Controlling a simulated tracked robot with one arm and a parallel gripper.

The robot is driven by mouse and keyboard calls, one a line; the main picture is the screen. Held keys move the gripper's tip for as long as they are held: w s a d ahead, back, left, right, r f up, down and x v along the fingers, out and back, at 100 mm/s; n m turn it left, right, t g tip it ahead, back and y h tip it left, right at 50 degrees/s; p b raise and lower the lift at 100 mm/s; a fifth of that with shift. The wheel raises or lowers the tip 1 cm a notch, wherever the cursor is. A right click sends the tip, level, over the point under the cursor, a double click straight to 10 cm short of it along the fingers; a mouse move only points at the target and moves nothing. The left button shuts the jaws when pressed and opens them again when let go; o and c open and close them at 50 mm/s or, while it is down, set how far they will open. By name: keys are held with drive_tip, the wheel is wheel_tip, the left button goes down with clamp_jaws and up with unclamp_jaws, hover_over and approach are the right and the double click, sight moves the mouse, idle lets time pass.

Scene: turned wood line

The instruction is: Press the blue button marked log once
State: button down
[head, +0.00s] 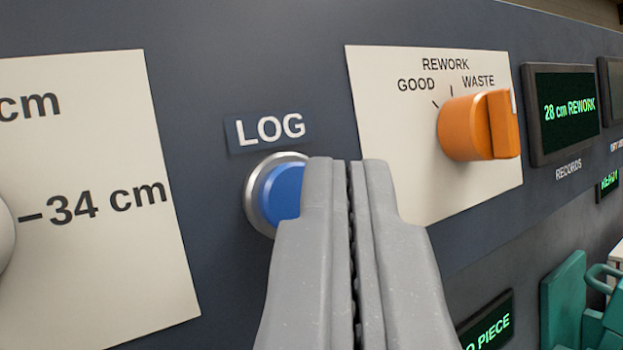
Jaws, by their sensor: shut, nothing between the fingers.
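The blue button (279,193) sits in a silver ring on a dark panel, under a label reading LOG (270,128). My gripper (348,165) is shut and empty, with its two grey fingers together. The fingers cover the right part of the button in the head view. I cannot tell whether the fingertips touch the button or stand in front of it.
Right of the button is an orange knob (478,126) on a cream plate marked GOOD, REWORK, WASTE. A records screen (566,108) reads "28 cm REWORK". At left is a cream scale plate (110,270) marked 34 cm. Green objects (563,305) show at lower right.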

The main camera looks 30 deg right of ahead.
drive_tip(key=shift+s, duration=0.15)
drive_tip(key=s, duration=0.1)
drive_tip(key=s+b, duration=0.1)
drive_tip(key=s, duration=0.1)
drive_tip(key=s+b, duration=0.1)
drive_tip(key=s, duration=0.1)
drive_tip(key=shift+a, duration=0.3)
idle(0.3)
idle(0.4)
